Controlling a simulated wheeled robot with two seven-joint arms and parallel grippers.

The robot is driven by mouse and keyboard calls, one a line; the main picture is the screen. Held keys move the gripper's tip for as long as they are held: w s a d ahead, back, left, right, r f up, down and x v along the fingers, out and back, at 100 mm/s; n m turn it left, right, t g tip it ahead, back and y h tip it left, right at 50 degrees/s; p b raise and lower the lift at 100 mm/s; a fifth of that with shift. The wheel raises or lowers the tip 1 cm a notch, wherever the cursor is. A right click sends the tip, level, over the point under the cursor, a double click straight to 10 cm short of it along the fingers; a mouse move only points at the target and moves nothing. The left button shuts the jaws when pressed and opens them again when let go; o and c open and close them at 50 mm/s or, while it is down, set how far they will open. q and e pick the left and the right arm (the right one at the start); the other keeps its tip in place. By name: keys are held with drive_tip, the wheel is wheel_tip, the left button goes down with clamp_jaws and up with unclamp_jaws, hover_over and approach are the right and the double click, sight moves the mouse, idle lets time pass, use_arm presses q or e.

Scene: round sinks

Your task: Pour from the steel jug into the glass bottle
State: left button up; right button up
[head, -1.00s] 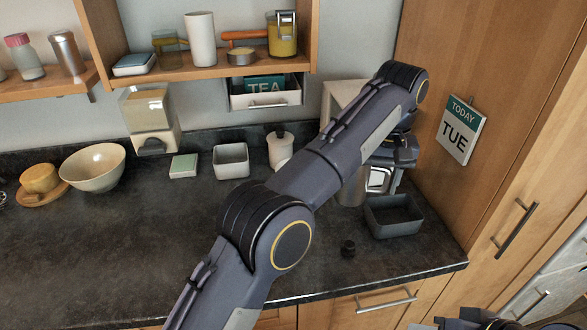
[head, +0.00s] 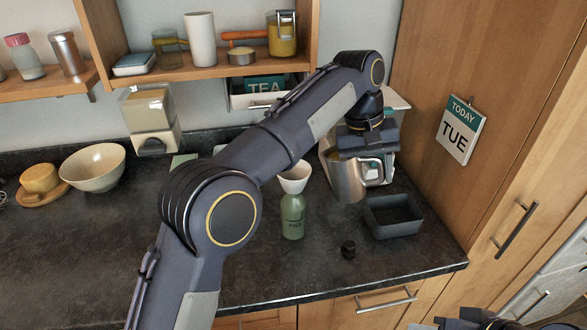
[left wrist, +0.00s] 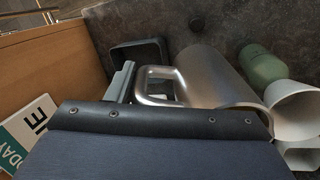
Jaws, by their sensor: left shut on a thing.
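The steel jug (head: 347,180) is at the right of the counter in the head view, and its body and handle also show in the left wrist view (left wrist: 215,78). My left gripper (head: 372,160) is shut on its handle. I cannot tell whether the jug's base touches the counter. The green glass bottle (head: 292,218) stands upright to the left of the jug, with a white funnel (head: 294,178) in its mouth. The bottle also shows in the left wrist view (left wrist: 262,65). My right gripper (head: 470,322) shows only partly at the bottom edge.
A dark open bin (head: 393,228) sits right of the jug. A small black cap (head: 348,249) lies in front. The counter's left front is clear. A tall cabinet bounds the right.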

use_arm(q)
drive_tip(key=shift+w+a+r+h, duration=0.15)
drive_tip(key=shift+a+r+h, duration=0.65)
drive_tip(key=shift+h, duration=0.4)
drive_tip(key=shift+w+a+r+g+h, duration=0.15)
drive_tip(key=shift+a+r+g+h, duration=0.25)
drive_tip(key=shift+a+r+h, duration=0.55)
drive_tip(key=shift+r, duration=0.1)
drive_tip(key=shift+w+a+r+h, duration=0.15)
drive_tip(key=shift+a+h, duration=0.1)
drive_tip(key=shift+h, duration=0.6)
drive_tip(key=shift+a+r+g+h, duration=0.3)
drive_tip(key=shift+r+g+h, duration=0.1)
drive_tip(key=shift+r+h, duration=0.6)
